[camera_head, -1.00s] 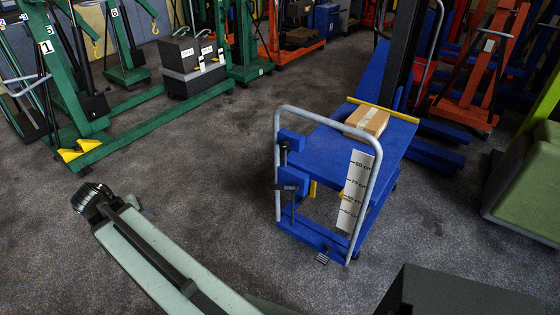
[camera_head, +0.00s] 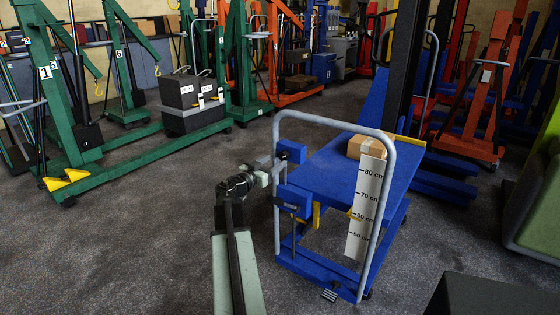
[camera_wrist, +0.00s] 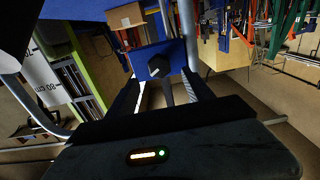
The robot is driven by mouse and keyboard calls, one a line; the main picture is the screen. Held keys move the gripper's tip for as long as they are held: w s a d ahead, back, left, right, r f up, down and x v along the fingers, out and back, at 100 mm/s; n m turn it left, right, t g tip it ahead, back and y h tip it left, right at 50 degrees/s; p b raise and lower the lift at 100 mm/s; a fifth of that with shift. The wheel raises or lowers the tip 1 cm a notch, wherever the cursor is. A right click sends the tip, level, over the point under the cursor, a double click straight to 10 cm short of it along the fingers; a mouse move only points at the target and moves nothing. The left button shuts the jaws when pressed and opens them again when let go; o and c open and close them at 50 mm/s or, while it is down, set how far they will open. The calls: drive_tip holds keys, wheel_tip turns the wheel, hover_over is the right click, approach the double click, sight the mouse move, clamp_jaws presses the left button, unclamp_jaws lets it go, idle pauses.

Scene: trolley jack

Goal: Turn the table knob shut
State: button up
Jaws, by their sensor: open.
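The blue lift table (camera_head: 330,180) stands at the middle right of the head view, with a grey tube handle (camera_head: 278,220) at its near end. Blue blocks (camera_head: 294,200) are fixed by the handle's left post. In the wrist view a dark faceted knob (camera_wrist: 158,66) with a light mark sits in front of a blue block (camera_wrist: 146,52). My gripper (camera_head: 268,168) is beside the left post, at the blue blocks. In the wrist view my gripper (camera_wrist: 162,80) is open, its fingers either side of the knob; contact cannot be told. The knob is not clear in the head view.
A cardboard box (camera_head: 367,147) lies on the table top. A white height scale (camera_head: 366,205) hangs at the handle's right side, and a foot pedal (camera_head: 329,295) sticks out below. Green cranes (camera_head: 120,150) stand left, orange ones (camera_head: 475,120) right. The floor at front left is clear.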

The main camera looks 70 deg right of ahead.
sight(281, 156)
drive_tip(key=x, duration=0.5)
drive_tip(key=shift+d, duration=0.3)
drive_tip(key=c, duration=1.3)
drive_tip(key=shift+s+a+f, duration=0.1)
drive_tip(key=shift+s+a, duration=0.05)
drive_tip(key=shift+a, duration=0.05)
clamp_jaws()
drive_tip(key=shift+d, duration=0.1)
drive_tip(key=shift+n, duration=1.2)
drive_tip(key=shift+w+d+n, duration=0.1)
drive_tip(key=shift+w+n, duration=0.05)
drive_tip(key=shift+n, duration=1.1)
drive_tip(key=shift+w+n, duration=0.15)
drive_tip(key=shift+n, duration=1.1)
